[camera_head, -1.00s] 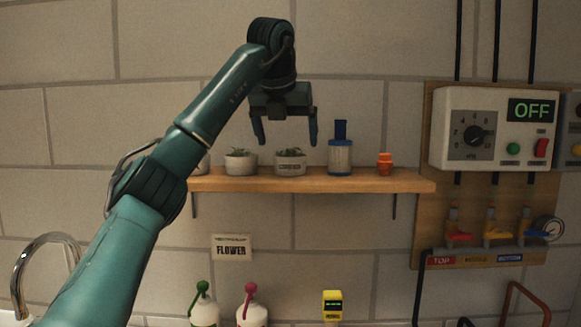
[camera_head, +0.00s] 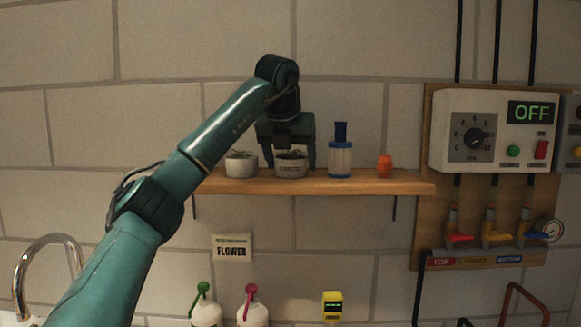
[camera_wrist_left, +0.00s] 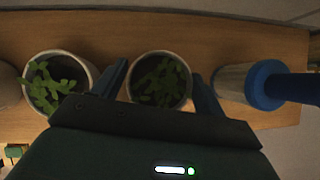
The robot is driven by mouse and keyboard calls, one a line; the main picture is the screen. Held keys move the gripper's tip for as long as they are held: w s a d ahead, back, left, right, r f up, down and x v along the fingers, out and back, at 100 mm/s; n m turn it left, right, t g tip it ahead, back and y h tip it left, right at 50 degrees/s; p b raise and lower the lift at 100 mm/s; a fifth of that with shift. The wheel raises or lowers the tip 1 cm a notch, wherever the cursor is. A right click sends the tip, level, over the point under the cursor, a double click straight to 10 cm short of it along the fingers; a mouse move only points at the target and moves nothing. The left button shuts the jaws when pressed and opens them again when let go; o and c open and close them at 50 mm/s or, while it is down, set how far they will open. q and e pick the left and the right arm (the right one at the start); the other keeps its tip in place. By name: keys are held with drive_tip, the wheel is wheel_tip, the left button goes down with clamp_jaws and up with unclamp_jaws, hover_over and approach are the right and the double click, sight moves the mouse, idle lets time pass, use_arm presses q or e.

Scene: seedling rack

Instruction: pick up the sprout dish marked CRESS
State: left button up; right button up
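The sprout dish marked CRESS (camera_head: 290,171) is a small pale pot with green sprouts, upright on the wooden shelf (camera_head: 360,185). My left gripper (camera_head: 289,160) is open above it, with one finger on each side of the pot. In the left wrist view the same dish (camera_wrist_left: 160,82) sits between the two spread fingers (camera_wrist_left: 160,70), with a gap showing on both sides. My right gripper is in neither view.
Another sprout dish (camera_head: 241,166) stands close left of the gripper. A blue-capped bottle (camera_head: 340,160) stands close right, then an orange item (camera_head: 385,167). The wall is behind. A control box (camera_head: 495,130) hangs at right.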

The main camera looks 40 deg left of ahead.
use_arm(q)
drive_tip(key=c, duration=0.7)
drive_tip(key=shift+r, duration=0.15)
